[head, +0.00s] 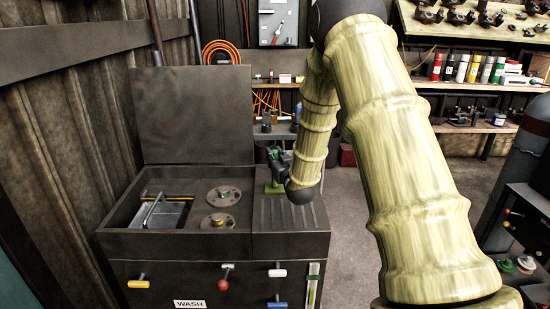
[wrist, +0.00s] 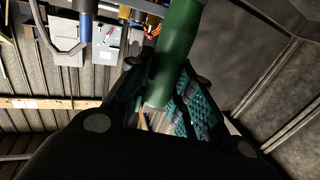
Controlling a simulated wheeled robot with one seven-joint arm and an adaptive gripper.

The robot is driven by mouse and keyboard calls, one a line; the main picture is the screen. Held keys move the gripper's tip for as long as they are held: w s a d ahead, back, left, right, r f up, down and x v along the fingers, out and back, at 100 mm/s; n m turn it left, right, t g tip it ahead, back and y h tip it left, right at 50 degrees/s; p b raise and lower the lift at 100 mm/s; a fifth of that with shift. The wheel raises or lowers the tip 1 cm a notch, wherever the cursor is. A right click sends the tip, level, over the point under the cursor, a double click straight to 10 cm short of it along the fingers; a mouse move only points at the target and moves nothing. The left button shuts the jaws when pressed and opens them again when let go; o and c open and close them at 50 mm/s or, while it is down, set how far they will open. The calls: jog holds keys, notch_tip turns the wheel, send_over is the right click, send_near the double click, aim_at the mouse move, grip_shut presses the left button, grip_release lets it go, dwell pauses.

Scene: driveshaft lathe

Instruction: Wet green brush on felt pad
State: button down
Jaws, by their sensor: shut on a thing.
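My gripper (head: 278,165) is over the ribbed top at the right of the dark wash cabinet, partly hidden by my own arm. It is shut on the green brush (wrist: 180,55), whose thick green handle runs between the teal ribbed finger pads in the wrist view. There my gripper (wrist: 162,95) has a finger on each side of the handle. In the head view a small green part of the brush (head: 274,187) shows below the fingers; its bristles cannot be made out. I cannot pick out the felt pad with certainty in either view.
The wash cabinet (head: 215,270) has a raised lid (head: 192,115) and an open basin with a bent spout (head: 153,210) and two round flanged parts (head: 223,196). Coloured handles line its front. Shelves with spray cans (head: 462,68) stand at the back right. Open floor lies right of the cabinet.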

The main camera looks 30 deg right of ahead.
jog(key=shift+r+p, duration=1.7)
jog(key=shift+r, duration=1.65)
